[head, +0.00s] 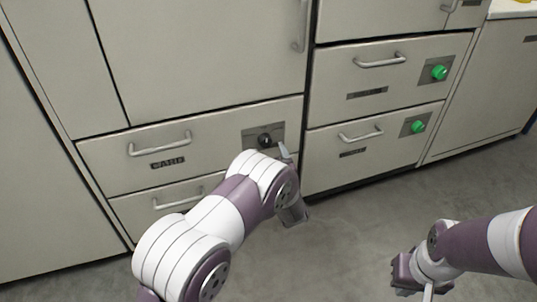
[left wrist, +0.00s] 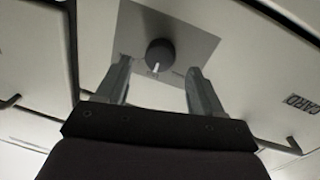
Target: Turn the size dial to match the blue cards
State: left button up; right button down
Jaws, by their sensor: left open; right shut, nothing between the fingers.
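A black size dial (head: 265,140) with a white pointer mark sits on a grey plate (head: 250,134) on the drawer labelled CARD (head: 168,162). In the left wrist view, the dial (left wrist: 160,54) is between and just beyond my open left fingers (left wrist: 158,68), with a gap on both sides. In the head view my left gripper (head: 285,153) is at the dial's lower right, partly hidden by its own wrist. My right gripper (head: 428,291) is shut and empty, low at the right, over the floor. No blue cards are in view.
To the right, two drawers carry green knobs, an upper one (head: 439,73) and a lower one (head: 418,126). Bar handles (head: 160,145) stick out from the drawers. Another drawer lies below the CARD drawer, partly behind my left arm. The grey floor (head: 350,225) is clear.

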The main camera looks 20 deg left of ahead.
aim_at(266, 143)
pick_arm(q)
jog(key=x, duration=0.2)
jog(key=shift+w+a+f+b, duration=0.15)
jog(key=shift+w+f+b, duration=0.1)
jog(key=shift+b, duration=0.15)
jog(key=shift+w+a+r, duration=0.15)
jog(key=shift+w+r, duration=0.1)
pick_arm(e)
jog(key=shift+f, duration=0.8)
pick_arm(q)
jog(key=shift+c, duration=0.4)
jog(key=c, duration=1)
pick_arm(e)
jog(key=shift+r, duration=0.2)
